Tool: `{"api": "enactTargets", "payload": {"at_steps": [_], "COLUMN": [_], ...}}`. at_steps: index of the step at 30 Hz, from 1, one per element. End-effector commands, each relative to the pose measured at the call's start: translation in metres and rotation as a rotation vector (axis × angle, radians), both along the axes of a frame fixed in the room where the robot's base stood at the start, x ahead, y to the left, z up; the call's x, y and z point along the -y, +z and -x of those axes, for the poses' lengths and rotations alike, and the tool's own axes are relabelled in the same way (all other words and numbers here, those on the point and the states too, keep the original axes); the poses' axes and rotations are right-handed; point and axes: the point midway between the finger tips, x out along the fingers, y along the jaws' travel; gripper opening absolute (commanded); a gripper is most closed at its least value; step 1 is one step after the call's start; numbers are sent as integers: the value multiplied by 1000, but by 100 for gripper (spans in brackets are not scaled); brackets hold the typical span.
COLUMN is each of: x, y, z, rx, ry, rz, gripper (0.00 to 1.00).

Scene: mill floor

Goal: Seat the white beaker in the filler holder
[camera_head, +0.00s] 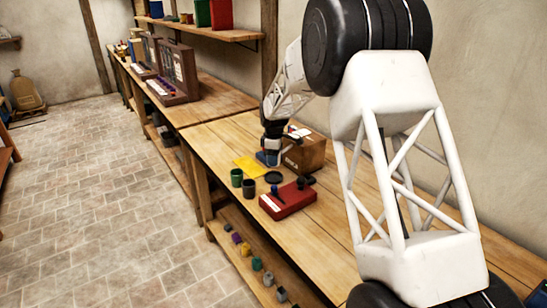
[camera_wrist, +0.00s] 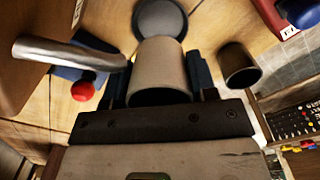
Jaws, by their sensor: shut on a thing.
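The white beaker (camera_wrist: 160,65) is between the fingers of my gripper (camera_wrist: 158,82) in the wrist view, its dark open mouth toward the camera. My gripper is shut on it. A metal spout-like tube (camera_wrist: 65,52) and a red ball (camera_wrist: 83,90) lie left of the beaker. I cannot tell which part is the filler holder.
A dark cup (camera_wrist: 239,65) stands right of the beaker. In the head view, a green cup (camera_head: 236,177), a grey cup (camera_head: 249,187) and a red box (camera_head: 288,199) stand near the bench's front. A yellow sheet (camera_head: 250,167) and cardboard box (camera_head: 305,153) are close to my gripper.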

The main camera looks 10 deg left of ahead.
Motion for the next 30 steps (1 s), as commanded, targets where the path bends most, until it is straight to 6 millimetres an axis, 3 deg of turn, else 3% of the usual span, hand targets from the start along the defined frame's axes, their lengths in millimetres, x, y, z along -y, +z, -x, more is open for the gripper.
{"api": "enactTargets", "payload": {"at_steps": [30], "x": [0], "y": [-56], "z": [0], "rx": [0], "ry": [0], "rz": [0], "gripper": [26]}}
